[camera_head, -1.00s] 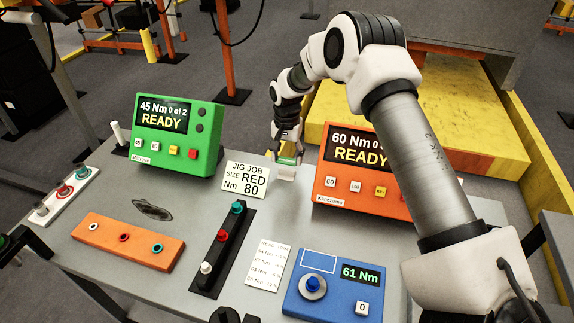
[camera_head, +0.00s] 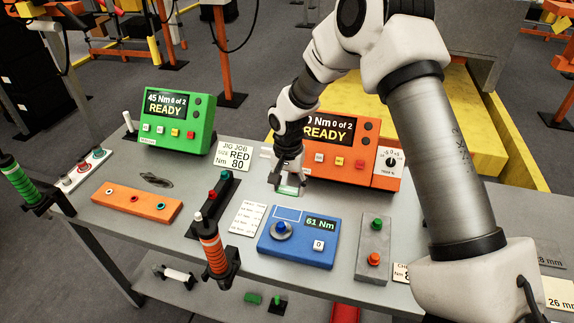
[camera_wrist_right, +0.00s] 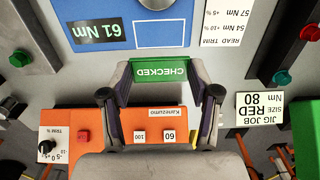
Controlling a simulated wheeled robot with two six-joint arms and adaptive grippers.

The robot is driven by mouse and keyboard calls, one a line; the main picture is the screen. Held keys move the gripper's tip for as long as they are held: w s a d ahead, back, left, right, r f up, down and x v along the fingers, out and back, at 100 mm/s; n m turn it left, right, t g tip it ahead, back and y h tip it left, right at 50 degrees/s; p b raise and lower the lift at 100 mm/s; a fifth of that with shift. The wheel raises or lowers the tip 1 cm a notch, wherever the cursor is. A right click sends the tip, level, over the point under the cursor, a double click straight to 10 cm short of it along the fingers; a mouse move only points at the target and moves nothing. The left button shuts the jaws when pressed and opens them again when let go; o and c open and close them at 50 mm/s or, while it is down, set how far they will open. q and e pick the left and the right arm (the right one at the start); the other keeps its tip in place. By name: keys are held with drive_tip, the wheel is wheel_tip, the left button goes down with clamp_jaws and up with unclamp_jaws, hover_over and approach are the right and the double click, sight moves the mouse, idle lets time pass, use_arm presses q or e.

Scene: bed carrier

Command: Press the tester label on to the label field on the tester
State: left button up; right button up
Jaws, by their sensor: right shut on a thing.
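The tester (camera_head: 298,250) is a blue box on the grey table, with a 61 Nm display and a blue knob. Its label field (camera_head: 288,214) is a white outlined rectangle at the back left of its top; it also shows in the wrist view (camera_wrist_right: 162,33), bare. My right gripper (camera_head: 288,184) is shut on the tester label (camera_wrist_right: 160,71), a green strip reading CHECKED with a pale edge. The label is just behind the tester, short of the label field; its exact height is unclear. My left gripper is out of view.
An orange controller (camera_head: 340,160) stands close behind my right gripper, a green controller (camera_head: 170,122) at back left. A JIG JOB card (camera_head: 234,156), a trim card (camera_head: 249,218) and a grey button box (camera_head: 374,250) surround the tester. An orange-banded tool (camera_head: 213,254) stands in front.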

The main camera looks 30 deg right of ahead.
sight(288, 192)
drive_tip(key=shift+s+a+f, duration=0.1)
drive_tip(key=shift+s+a, duration=0.05)
drive_tip(key=shift+s, duration=0.2)
drive_tip(key=shift+w+f, duration=0.35)
drive_tip(key=shift+s+r+p, duration=0.2)
drive_tip(key=shift+r+p, duration=0.1)
drive_tip(key=shift+p, duration=0.15)
drive_tip(key=shift+w+f+b, duration=0.1)
drive_tip(key=shift+f+b, duration=1.05)
drive_tip(key=shift+f, duration=1.3)
drive_tip(key=shift+p, duration=0.35)
